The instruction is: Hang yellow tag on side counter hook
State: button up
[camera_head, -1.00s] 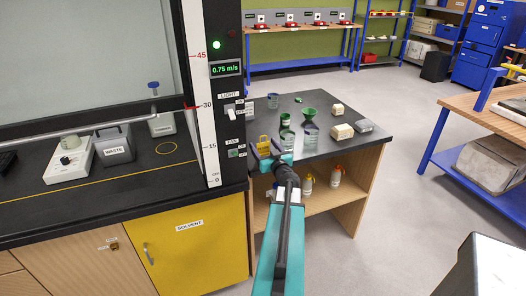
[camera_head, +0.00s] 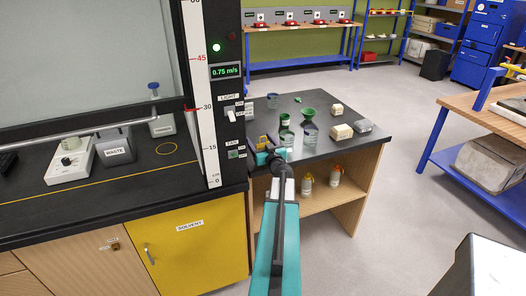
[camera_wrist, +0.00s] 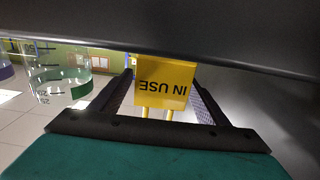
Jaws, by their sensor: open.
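The yellow tag (camera_head: 263,141) is small and partly hidden by my gripper in the head view, near the left front corner of the side counter (camera_head: 350,148). In the wrist view the tag (camera_wrist: 167,83) fills the gap between my two dark fingers, with "IN USE" reading upside down. My gripper (camera_head: 266,148) is open, with a finger on each side of the tag; bright gaps show beside it. Two yellow prongs show below the tag's lettered face. I cannot make out the hook or tell whether the tag hangs on it.
The fume hood post (camera_head: 230,120) rises close on the left. Bottles (camera_head: 335,176) sit on the shelf below. Open floor lies to the right.

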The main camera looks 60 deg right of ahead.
dwell(0.5)
jog(key=c, duration=1.1)
jog(key=shift+r, duration=0.15)
notch_tip(320, 180, up, 10)
jog(key=shift+f+p, duration=0.1)
jog(key=shift+p, duration=0.2)
